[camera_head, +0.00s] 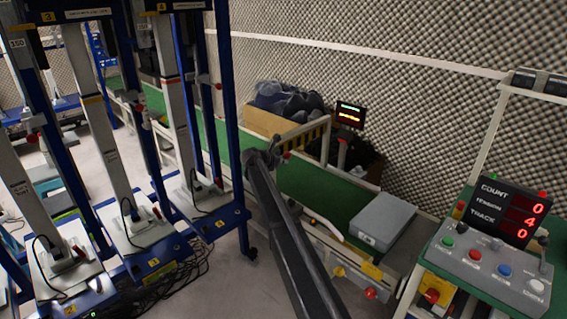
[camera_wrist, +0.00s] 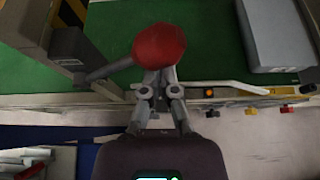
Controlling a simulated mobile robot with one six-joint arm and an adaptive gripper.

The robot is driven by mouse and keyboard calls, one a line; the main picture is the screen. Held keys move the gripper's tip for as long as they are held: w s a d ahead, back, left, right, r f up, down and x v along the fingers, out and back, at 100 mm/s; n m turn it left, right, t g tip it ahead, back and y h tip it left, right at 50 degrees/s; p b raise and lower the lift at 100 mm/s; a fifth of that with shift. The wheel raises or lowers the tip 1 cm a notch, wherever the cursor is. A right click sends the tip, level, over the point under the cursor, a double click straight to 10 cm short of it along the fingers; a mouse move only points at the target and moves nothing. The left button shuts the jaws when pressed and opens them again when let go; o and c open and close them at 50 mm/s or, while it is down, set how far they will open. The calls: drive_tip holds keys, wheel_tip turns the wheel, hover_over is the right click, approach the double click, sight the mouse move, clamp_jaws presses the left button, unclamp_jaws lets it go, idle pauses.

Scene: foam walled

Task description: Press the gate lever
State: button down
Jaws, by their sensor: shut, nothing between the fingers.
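The gate lever is a grey rod with a round red knob (camera_wrist: 158,45). In the wrist view the rod (camera_wrist: 108,70) runs left from the knob to a dark grey post (camera_wrist: 74,52) above the green belt. My gripper (camera_wrist: 155,78) is shut and empty, with its fingertips at the lower edge of the knob; I cannot tell whether they touch it. In the head view my gripper (camera_head: 264,158) is at the near edge of the belt. A small red knob (camera_head: 287,155) shows just right of it, and the rest of the lever is mostly hidden.
A grey box (camera_head: 383,219) sits on the green belt (camera_head: 318,186), right of my gripper. A button panel (camera_head: 487,263) with a red-digit display (camera_head: 507,210) stands at the right. Blue-framed racks (camera_head: 238,120) stand close on the left. A cardboard bin (camera_head: 280,127) is behind the belt.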

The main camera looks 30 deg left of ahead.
drive_tip(key=shift+f+b, duration=2.05)
drive_tip(key=shift+f, duration=0.1)
drive_tip(key=p+v, duration=0.5)
drive_tip(key=v, duration=0.5)
drive_tip(key=shift+s+r, duration=0.2)
drive_tip(key=shift+s, duration=0.1)
drive_tip(key=d+f+m+g+h, duration=0.15)
drive_tip(key=d+m, duration=0.35)
drive_tip(key=d, duration=1.1)
drive_tip(key=d+f+m+g, duration=0.3)
drive_tip(key=d+m, duration=0.3)
drive_tip(key=d, duration=0.9)
drive_tip(key=d+f+m+g, duration=0.3)
drive_tip(key=d+m, duration=0.2)
drive_tip(key=d, duration=1.1)
drive_tip(key=s+d+f+m+g+y, duration=0.1)
drive_tip(key=s+d+m+g+y, duration=0.1)
drive_tip(key=s+d+m, duration=0.9)
drive_tip(key=s+d+f+m+g+y, duration=0.25)
drive_tip(key=s+d+m, duration=0.35)
drive_tip(key=s+d, duration=0.85)
wheel_tip(320, 180, up, 26)
drive_tip(key=w+d+p, duration=0.2)
drive_tip(key=p, duration=2.3)
